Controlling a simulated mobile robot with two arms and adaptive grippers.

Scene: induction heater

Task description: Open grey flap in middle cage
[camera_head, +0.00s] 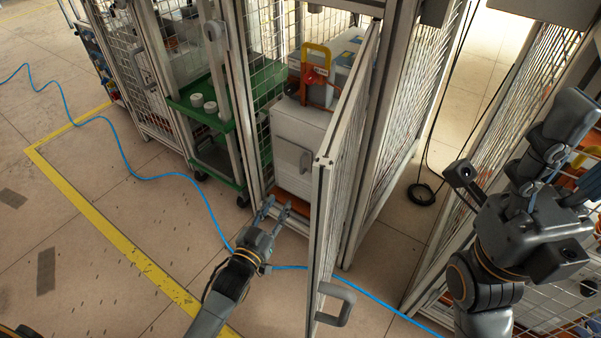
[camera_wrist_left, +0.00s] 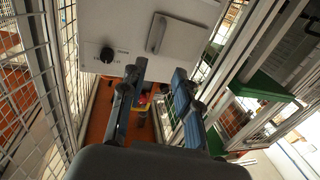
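The middle cage's door (camera_head: 322,220) stands open. Inside is a light grey box (camera_head: 302,128); its front panel, apparently the grey flap, has a handle (camera_head: 305,160) and looks closed. In the left wrist view the panel (camera_wrist_left: 130,22) fills the top, with its handle (camera_wrist_left: 157,33) and a black knob (camera_wrist_left: 107,54). My left gripper (camera_head: 279,205) is at the cage opening, low in front of the box. Its fingers (camera_wrist_left: 157,82) are apart with nothing between them, and do not appear to touch the handle. My right gripper (camera_head: 545,195) is at the right; its fingers are unclear.
A green cart (camera_head: 208,115) stands behind mesh to the left. The door's frame and grey handle (camera_head: 335,303) are right of my left arm. An orange base (camera_head: 290,202) lies under the box. A blue hose (camera_head: 140,178) crosses the floor. Floor at the left is open.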

